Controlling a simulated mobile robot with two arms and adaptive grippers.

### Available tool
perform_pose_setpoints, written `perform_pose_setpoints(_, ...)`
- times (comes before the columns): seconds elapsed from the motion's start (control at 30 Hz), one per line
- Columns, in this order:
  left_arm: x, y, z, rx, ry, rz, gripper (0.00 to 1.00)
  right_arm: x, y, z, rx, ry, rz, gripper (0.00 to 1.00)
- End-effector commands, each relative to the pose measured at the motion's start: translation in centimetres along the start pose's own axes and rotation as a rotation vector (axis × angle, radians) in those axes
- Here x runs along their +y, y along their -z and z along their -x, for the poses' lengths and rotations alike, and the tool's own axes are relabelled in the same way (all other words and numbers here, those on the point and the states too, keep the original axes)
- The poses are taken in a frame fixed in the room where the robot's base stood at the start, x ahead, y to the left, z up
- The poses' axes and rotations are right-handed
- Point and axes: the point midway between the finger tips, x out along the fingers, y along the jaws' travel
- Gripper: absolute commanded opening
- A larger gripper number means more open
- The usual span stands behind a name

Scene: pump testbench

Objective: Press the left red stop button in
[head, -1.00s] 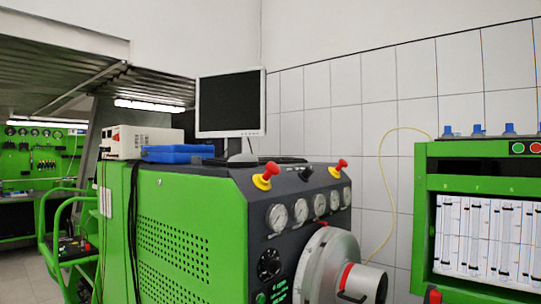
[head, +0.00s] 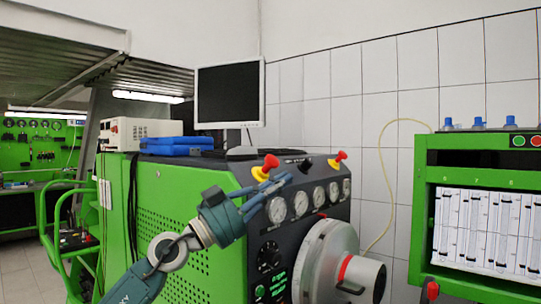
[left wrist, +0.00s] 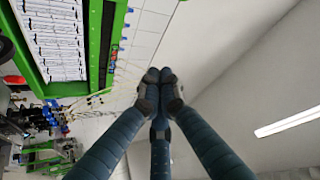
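The left red stop button (head: 270,161) sits on a yellow base (head: 260,174) at the top left of the machine's dark panel, in the head view. A second red stop button (head: 340,156) is further right on the same panel. My left gripper (head: 280,181) reaches up from the lower left, its fingertips just below and right of the left button in the picture. I cannot tell whether they touch the panel. In the left wrist view its fingertips (left wrist: 159,76) meet, with nothing seen between them. My right gripper is not in view.
The green machine (head: 165,215) carries gauges (head: 299,202) and a large grey round housing (head: 325,262). A green cabinet (head: 427,235) with glass tubes is at the right.

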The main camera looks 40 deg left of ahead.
Motion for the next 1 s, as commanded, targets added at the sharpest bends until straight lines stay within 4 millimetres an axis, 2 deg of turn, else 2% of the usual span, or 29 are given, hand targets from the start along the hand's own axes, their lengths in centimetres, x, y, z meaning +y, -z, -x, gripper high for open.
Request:
perform_pose_setpoints(0.03,-2.8,1.3,0.2,-0.042,-0.032,-0.047,0.00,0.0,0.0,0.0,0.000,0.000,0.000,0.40)
perform_pose_setpoints(0.1,-5.5,1.8,0.9,-0.115,-0.061,-0.069,0.00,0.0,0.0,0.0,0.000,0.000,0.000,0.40)
perform_pose_setpoints(0.2,-8.2,2.0,2.1,-0.199,-0.067,-0.076,0.00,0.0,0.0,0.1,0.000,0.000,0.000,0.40)
perform_pose_setpoints(0.3,-9.5,2.0,2.7,-0.242,-0.065,-0.073,0.00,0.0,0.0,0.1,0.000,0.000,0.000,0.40)
perform_pose_setpoints(0.6,-9.6,2.0,2.8,-0.249,-0.066,-0.070,0.00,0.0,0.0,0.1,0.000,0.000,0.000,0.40)
perform_pose_setpoints(0.73,-9.7,2.0,2.2,-0.247,-0.065,-0.069,0.00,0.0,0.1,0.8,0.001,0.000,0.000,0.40)
perform_pose_setpoints(0.87,-9.9,1.9,0.4,-0.245,-0.066,-0.066,0.00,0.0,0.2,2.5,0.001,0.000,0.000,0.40)
perform_pose_setpoints(1.0,-9.8,1.4,-2.6,-0.243,-0.066,-0.065,0.00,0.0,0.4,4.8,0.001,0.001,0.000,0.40)
